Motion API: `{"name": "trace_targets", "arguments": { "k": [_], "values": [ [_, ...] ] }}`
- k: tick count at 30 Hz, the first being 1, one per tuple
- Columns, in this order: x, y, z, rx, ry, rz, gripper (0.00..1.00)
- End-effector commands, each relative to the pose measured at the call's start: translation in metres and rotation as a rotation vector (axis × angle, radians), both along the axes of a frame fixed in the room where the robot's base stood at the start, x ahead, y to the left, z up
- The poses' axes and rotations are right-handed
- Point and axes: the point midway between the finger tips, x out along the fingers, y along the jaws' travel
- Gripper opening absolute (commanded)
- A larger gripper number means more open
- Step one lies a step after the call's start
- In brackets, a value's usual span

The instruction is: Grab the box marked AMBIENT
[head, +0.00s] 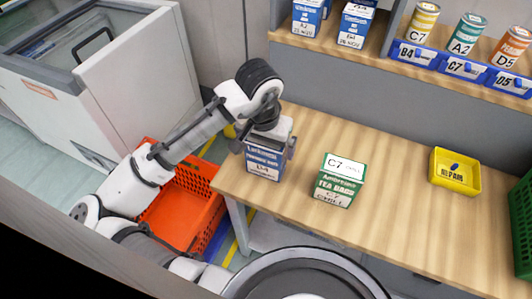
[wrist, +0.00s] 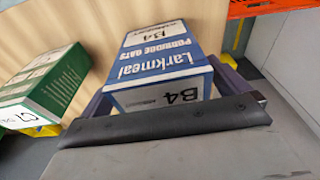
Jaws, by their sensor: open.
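A blue and white Larkmeal porridge oats box (head: 264,166), marked B4, stands upright at the table's left end. My gripper (head: 265,149) is over its top, jaws open, with one finger on either side. In the wrist view the blue box (wrist: 168,68) lies between the fingers; I cannot tell whether they touch it. The small print beside B4 is too small to read. A green tea bags box (head: 339,181), marked C7 with CHILL on its front, stands to the right, apart from the gripper. It also shows in the wrist view (wrist: 50,88). I cannot read AMBIENT on either box.
The wooden table (head: 400,215) is mostly clear. A yellow bin (head: 454,172) and a green crate (head: 523,225) are at its right. An orange tote (head: 185,208) is below its left end. A shelf (head: 372,52) behind holds blue boxes and several cans.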

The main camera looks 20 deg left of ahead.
Motion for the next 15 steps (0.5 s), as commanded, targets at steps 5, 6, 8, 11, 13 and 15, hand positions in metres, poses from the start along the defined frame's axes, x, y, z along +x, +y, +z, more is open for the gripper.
{"name": "trace_targets", "arguments": {
  "k": [5,6,8,11,13,15],
  "values": [
    [0.0017,-0.0001,-0.012,0.0,-0.001,0.0,1.0],
    [0.0018,-0.0001,-0.0124,0.0,-0.001,0.0,1.0],
    [0.0018,-0.0002,-0.0123,0.0,-0.001,0.0,1.0],
    [0.0017,-0.0002,-0.0122,0.0,-0.001,0.0,0.99],
    [0.0017,-0.0003,-0.0121,0.0,-0.001,0.0,0.9],
    [0.0017,-0.0003,-0.012,0.0,-0.001,0.0,0.8]
  ]
}}
